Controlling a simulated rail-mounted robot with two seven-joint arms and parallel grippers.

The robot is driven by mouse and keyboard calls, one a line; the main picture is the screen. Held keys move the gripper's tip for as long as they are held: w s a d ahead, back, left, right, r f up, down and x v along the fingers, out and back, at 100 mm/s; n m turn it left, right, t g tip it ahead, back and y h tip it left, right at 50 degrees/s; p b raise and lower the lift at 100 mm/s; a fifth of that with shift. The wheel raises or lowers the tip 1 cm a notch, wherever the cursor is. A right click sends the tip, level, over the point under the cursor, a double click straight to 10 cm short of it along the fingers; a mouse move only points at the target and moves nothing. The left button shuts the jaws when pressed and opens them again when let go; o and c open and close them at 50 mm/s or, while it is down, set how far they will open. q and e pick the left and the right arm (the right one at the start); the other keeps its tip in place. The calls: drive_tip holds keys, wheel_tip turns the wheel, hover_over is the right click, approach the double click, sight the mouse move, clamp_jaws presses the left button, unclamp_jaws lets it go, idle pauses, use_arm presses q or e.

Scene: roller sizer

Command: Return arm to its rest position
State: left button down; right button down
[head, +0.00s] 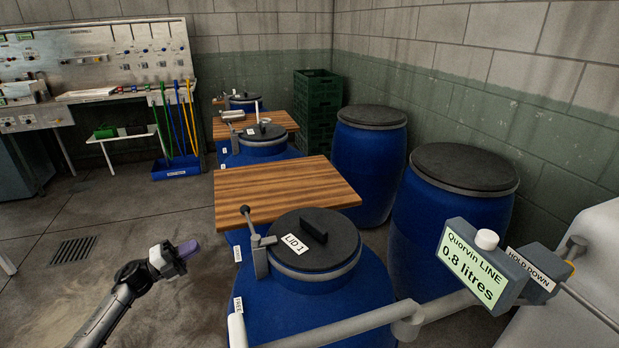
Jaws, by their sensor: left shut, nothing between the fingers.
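My left gripper (187,250) shows at the lower left of the head view, at the end of a dark arm. My right gripper is not in view.
The nearest drum has a black lid (318,252) marked LID 1 and a lever clamp. Wooden boards (275,190) lie behind it. Floor (140,215) is open around the gripper.

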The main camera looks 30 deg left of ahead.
use_arm(q)
drive_tip(key=s+d+f+n+g+y+p, duration=0.1)
drive_tip(key=s+d+f+n+y+p, duration=0.25)
drive_tip(key=d+f+n+y, duration=0.35)
drive_tip(key=s+d+f+n+y+p, duration=0.35)
drive_tip(key=d+n+y, duration=0.25)
drive_tip(key=d+n, duration=0.4)
drive_tip(key=s+d+r+n+g+p, duration=0.1)
drive_tip(key=s+d+n+g+p, duration=0.1)
drive_tip(key=s+d+g, duration=0.5)
drive_tip(key=s+d+r+n+g+h+p, duration=0.1)
drive_tip(key=s+d+r+n+p, duration=0.3)
drive_tip(key=s, duration=0.7)
drive_tip(key=s+d+f+g+p, duration=0.1)
drive_tip(key=s+d+g, duration=0.45)
drive_tip(key=s, duration=0.35)
wheel_tip(320, 180, up, 37)
drive_tip(key=p, duration=3.7)
drive_tip(key=shift+d+r+t+p, duration=0.2)
drive_tip(key=shift+d+t+p, duration=0.1)
drive_tip(key=shift+d+t, duration=0.1)
